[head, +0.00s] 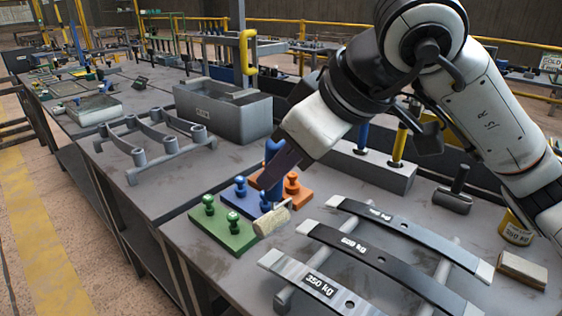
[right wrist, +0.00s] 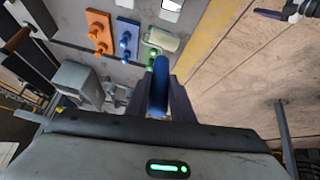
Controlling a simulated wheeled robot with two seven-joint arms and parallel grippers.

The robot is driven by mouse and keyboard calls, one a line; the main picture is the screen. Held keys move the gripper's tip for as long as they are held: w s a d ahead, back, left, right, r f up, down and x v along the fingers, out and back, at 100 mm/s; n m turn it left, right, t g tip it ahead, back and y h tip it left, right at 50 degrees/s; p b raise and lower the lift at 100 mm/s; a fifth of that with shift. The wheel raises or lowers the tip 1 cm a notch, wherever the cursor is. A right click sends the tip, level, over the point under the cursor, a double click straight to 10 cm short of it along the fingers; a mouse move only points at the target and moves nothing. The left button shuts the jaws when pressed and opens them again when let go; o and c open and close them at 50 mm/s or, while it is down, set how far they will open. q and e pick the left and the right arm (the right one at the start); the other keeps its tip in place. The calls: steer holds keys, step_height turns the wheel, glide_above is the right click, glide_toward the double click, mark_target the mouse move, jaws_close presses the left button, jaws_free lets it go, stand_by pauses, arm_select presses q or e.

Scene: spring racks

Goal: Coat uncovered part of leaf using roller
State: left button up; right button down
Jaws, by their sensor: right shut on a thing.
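My right gripper (head: 270,178) is shut on the blue handle (head: 273,153) of a paint roller; the handle also shows between the fingers in the right wrist view (right wrist: 159,92). The roller's pale cylinder (head: 271,221) hangs at the right edge of the green block, left of the leaves; I cannot tell whether it touches anything. Three curved leaves lie side by side on a rack: the nearest, marked 350 kg (head: 291,272), has a bright silvery stretch at its left. The middle leaf (head: 386,260) and far leaf (head: 420,236) are dark with pale ends. My left gripper is not in view.
Green (head: 222,238), blue (head: 240,194) and orange (head: 302,197) blocks with knobs stand below my gripper. Behind are a grey trough (head: 225,112) and an empty rack (head: 160,158). A hammer-like tool (head: 454,192), yellow can (head: 515,226) and wooden-topped block (head: 522,268) lie right.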

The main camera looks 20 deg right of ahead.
mark_target(276, 191)
steer(key=shift+g, duration=0.6)
steer(key=f, duration=0.1)
steer(key=w+f, duration=0.1)
steer(key=f, duration=0.1)
steer(key=shift+w+f+b, duration=0.3)
steer(key=shift+w+f, duration=0.05)
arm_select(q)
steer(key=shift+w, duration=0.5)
arm_select(e)
steer(key=shift+w+f+g, duration=0.2)
steer(key=shift+w+f, duration=0.05)
steer(key=shift+f, duration=0.25)
steer(key=shift+w+f+g, duration=0.2)
steer(key=shift+w+f, duration=0.05)
steer(key=shift+f, duration=0.25)
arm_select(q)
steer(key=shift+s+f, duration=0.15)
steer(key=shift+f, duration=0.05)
arm_select(e)
steer(key=shift+f, duration=0.1)
